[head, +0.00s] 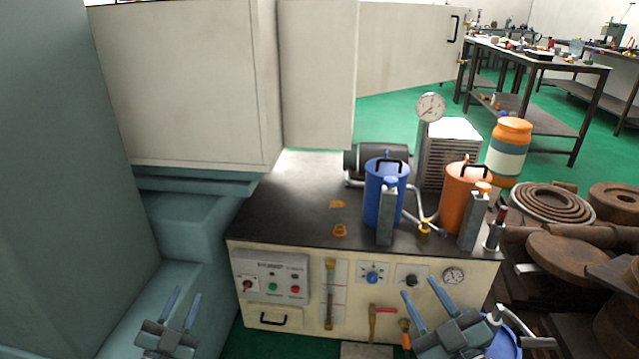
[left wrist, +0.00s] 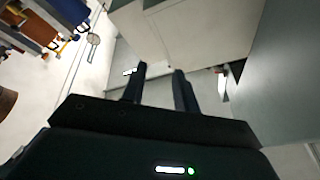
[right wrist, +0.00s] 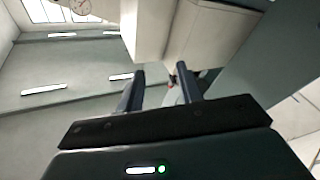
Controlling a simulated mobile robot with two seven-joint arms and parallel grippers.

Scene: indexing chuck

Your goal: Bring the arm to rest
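My left gripper (head: 180,307) is low at the left in the head view, in front of the teal machine body. Its two fingers are apart with nothing between them, and they also show apart in the left wrist view (left wrist: 160,82). My right gripper (head: 422,298) is low at the right of centre, in front of the cabinet's control panel. Its fingers are apart and empty, and the right wrist view (right wrist: 160,85) shows the same gap. Neither gripper touches anything that I can see.
A cabinet with a dark top (head: 290,205) stands ahead, bearing a blue canister (head: 373,190), an orange canister (head: 452,200) and a gauge (head: 430,107). A teal machine (head: 60,150) fills the left. Rusty round parts (head: 565,255) lie at right. A blue container (head: 505,343) is beside my right gripper.

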